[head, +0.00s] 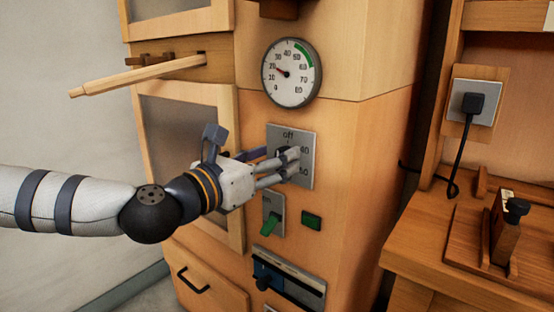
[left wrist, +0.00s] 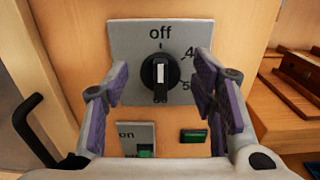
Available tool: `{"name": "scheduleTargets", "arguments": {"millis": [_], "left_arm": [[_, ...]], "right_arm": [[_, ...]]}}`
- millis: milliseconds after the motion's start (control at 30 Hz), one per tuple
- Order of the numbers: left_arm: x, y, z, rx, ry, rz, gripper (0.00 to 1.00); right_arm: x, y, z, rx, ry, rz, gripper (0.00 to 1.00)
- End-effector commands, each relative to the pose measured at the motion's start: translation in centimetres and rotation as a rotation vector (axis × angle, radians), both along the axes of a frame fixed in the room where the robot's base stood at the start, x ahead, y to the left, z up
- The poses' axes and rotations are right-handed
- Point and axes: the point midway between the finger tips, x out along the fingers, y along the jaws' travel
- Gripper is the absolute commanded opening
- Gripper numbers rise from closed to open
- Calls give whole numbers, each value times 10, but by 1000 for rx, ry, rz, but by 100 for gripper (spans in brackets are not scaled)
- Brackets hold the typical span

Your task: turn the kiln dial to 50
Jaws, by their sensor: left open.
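The kiln dial (left wrist: 160,76) is a black round knob with a white pointer line on a grey plate (left wrist: 118,40). In the head view my left gripper (head: 290,165) covers the dial in front of the plate (head: 306,140). My right gripper is not in view.
Below are a green switch (head: 271,222), a green button (head: 312,220) and a blue slider (head: 268,273). A wooden bar (head: 140,75) juts out upper left. A wooden bench (head: 430,250) is at right.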

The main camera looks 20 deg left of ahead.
Motion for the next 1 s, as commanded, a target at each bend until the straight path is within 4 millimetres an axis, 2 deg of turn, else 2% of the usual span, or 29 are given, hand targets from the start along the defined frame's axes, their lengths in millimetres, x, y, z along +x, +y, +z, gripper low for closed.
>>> {"name": "scheduleTargets", "arguments": {"millis": [133,367,467,567,600,1000], "left_arm": [[12,-5,-1,0,2,0,52],[14,-5,-1,-1,1,-1,52],[13,-5,-1,-1,1,-1,34],[13,-5,-1,-1,1,-1,11],[13,-5,-1,-1,1,-1,7],[13,-6,0,66,-22,0,7]], "right_arm": [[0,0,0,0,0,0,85],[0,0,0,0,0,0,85],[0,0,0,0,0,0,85],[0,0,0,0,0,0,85],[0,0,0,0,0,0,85],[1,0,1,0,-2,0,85]]}}
